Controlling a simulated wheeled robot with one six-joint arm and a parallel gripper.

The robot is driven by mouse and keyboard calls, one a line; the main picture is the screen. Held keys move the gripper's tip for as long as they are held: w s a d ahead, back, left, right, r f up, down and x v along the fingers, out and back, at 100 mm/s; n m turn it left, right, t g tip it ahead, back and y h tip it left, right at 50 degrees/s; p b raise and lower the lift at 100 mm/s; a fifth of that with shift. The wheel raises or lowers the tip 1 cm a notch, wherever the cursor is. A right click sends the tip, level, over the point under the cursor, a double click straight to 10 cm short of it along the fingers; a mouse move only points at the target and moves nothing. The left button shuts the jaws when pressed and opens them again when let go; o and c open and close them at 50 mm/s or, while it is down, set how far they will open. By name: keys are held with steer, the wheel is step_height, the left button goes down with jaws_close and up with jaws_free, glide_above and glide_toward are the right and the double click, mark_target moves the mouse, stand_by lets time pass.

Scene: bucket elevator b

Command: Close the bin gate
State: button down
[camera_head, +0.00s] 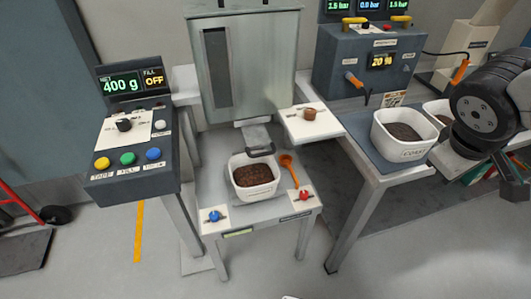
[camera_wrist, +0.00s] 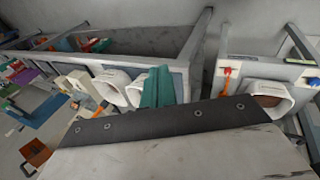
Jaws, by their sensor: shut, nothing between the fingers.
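The grey steel bin (camera_head: 272,65) stands behind the low table with a dark slot window in its front. Below it is a short spout (camera_head: 256,135) with a dark handle-like bar (camera_head: 262,150) at its lip, which looks like the gate; how far open it is I cannot tell. A white tub (camera_head: 254,190) of brown material stands under and in front of the spout. My gripper (camera_head: 509,166) is at the far right edge of the head view, shut and empty, well away from the bin; its tips are small and dark.
A control box (camera_head: 130,135) reading 400 g and FILL OFF stands left. An orange scoop (camera_head: 289,168), a blue knob (camera_head: 214,215) and a red knob (camera_head: 305,196) are on the low table. Another tub (camera_head: 403,135) stands right. A pale panel (camera_wrist: 190,158) fills the wrist view's bottom.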

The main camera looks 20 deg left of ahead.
steer(key=w+a+f+n+t+y, duration=0.25)
steer(key=w+a+n, duration=0.2)
steer(key=a, duration=0.35)
steer(key=w+a+f+n+t+y, duration=0.1)
steer(key=w+a+f+n+y, duration=0.25)
steer(key=a, duration=0.55)
steer(key=s+a+n+g+y, duration=0.5)
steer(key=s+a+n, duration=0.2)
steer(key=a, duration=0.4)
steer(key=w+a+f, duration=0.5)
steer(key=a+f, duration=0.2)
steer(key=shift+w+a, duration=0.15)
steer(key=shift+a, duration=0.2)
steer(key=shift+f+t, duration=0.1)
steer(key=shift+t, duration=0.15)
